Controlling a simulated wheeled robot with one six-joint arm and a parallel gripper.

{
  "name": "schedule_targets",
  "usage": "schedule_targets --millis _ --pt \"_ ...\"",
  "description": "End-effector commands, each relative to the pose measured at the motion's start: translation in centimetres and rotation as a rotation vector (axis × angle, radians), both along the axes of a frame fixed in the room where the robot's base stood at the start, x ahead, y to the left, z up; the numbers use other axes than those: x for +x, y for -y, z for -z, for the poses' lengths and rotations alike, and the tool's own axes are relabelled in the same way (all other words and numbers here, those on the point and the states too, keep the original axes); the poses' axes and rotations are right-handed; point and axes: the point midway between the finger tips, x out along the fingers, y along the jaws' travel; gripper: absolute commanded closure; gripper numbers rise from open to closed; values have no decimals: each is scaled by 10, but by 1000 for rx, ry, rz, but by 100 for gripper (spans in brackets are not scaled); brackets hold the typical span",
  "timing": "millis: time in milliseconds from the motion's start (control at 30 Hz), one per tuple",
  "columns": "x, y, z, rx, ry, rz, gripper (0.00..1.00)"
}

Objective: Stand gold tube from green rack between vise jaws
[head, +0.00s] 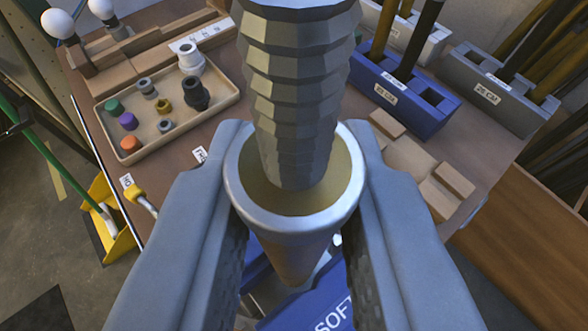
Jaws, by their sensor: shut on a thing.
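My gripper (294,268) is shut on the gold tube (290,250), with one pad on each side. I look down its length: a wide silver rim with a tan-gold inside is near me, and a brownish body narrows away below. A grey ridged, faceted column hangs in front of the tube and overlaps its opening; I cannot tell whether it is inside. A blue vise (325,312) with the letters "SOFT" lies below the gripper. The tube and fingers hide most of its jaws, so I cannot tell whether the tube is between them. The green rack is not clearly visible.
A blue rack (398,98) and a grey rack (490,92) hold rods at the back right. A tan tray (215,108) of small fittings is at left. Wooden blocks (410,158) lie right of the gripper. White bulbs (58,22) stand at the back left.

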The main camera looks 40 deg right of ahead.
Motion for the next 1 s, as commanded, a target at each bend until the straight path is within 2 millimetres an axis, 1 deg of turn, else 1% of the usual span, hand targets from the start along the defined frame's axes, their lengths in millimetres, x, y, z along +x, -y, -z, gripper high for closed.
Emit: schedule_targets --millis 300,500,700,1000 --pt "0 0 28 0 -1 0 100" --pt "0 0 41 0 0 0 100" --pt "0 0 48 -1 -1 0 100" --pt "0 0 49 0 0 0 100"
